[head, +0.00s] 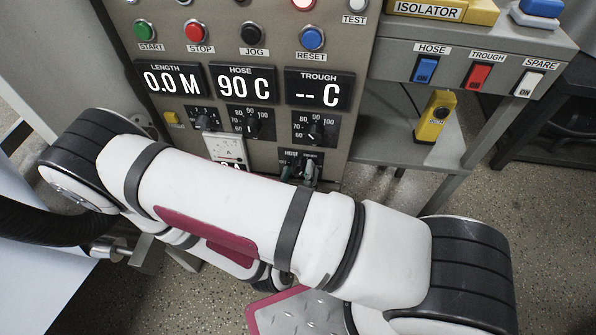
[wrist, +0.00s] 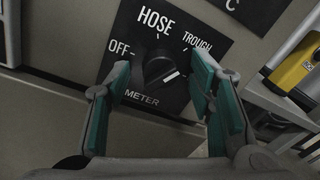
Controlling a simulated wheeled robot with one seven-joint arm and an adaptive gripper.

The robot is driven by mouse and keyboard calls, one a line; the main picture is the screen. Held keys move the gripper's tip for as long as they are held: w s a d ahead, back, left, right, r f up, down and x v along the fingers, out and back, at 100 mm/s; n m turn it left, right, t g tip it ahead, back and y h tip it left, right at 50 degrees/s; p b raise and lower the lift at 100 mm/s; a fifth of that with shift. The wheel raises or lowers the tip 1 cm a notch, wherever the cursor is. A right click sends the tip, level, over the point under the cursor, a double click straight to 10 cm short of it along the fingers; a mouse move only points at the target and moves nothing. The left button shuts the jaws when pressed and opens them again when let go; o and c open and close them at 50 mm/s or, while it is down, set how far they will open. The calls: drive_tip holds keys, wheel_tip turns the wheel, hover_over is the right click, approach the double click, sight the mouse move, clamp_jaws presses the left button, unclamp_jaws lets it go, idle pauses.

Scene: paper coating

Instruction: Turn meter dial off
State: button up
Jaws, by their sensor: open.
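The meter dial is a black knob (wrist: 158,68) on a black plate (wrist: 146,20) marked OFF at its left, HOSE above, TROUGH at upper right and METER below. A short white mark shows on the knob's lower right side; I cannot tell for certain which label the knob points to. My gripper (wrist: 160,66) is open, its teal-padded fingers on either side of the knob, with visible gaps and no clear contact. In the head view my gripper (head: 298,171) is at the small plate low on the panel, and its fingers largely hide the knob there.
Temperature dials (head: 252,124) (head: 315,128) sit just above, under the LENGTH, HOSE and TROUGH displays (head: 240,84). A small white gauge (head: 228,150) is to the left. A shelf (head: 400,130) and a yellow device (head: 435,116) are to the right.

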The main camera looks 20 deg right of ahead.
drive_tip(key=c, duration=1.2)
drive_tip(key=shift+o, duration=0.2)
